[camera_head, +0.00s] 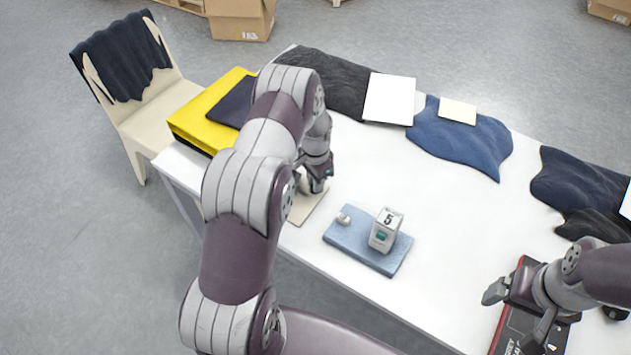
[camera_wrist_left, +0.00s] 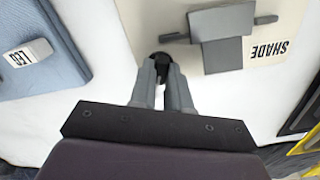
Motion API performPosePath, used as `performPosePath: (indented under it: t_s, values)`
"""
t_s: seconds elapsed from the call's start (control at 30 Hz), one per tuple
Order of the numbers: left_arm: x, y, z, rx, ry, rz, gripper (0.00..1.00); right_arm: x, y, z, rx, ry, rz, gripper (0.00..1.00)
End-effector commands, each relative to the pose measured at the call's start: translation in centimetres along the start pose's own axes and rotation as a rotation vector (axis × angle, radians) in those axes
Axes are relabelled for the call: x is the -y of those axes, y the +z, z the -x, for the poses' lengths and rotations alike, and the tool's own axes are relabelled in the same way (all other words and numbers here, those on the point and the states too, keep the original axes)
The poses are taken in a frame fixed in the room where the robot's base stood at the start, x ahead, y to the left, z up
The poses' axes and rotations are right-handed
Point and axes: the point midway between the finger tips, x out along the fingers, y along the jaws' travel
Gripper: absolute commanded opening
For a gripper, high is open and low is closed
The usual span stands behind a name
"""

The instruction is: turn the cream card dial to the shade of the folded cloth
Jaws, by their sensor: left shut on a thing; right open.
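The cream card (camera_head: 307,207) lies near the table's front left, mostly hidden under my left arm in the head view. In the left wrist view the cream card (camera_wrist_left: 279,22) carries the word SHADE and a grey T-shaped piece (camera_wrist_left: 222,38). My left gripper (camera_head: 316,188) is down at the card; in the left wrist view its fingertips (camera_wrist_left: 161,66) are shut on a small dark piece at the card's edge. The dial's setting cannot be read. A folded dark navy cloth (camera_head: 234,103) lies on a yellow folder. My right gripper (camera_head: 511,318) is open at the lower right.
A blue board (camera_head: 350,245) with a white block marked 5 (camera_head: 386,230) stands right of the card. A red-edged black case (camera_head: 505,335) is under my right gripper. Dark and blue cloths (camera_head: 455,140) line the back. The table's middle is clear.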

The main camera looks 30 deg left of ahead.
Motion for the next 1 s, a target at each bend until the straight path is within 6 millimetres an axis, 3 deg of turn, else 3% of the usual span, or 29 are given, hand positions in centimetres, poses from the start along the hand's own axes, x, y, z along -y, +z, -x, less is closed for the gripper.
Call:
performPosePath:
  t_s: [0.6, 1.0]
  values:
    - [0.00, -0.04, 0.02, -0.001, -0.001, -0.566, 0.00, 0.00, 0.10, -0.88, 0.000, 0.000, 0.000, 0.90]
    - [0.01, -0.05, 0.08, -0.001, -0.002, -0.810, 0.00, 0.00, 0.13, -1.10, 0.000, 0.000, 0.000, 0.90]
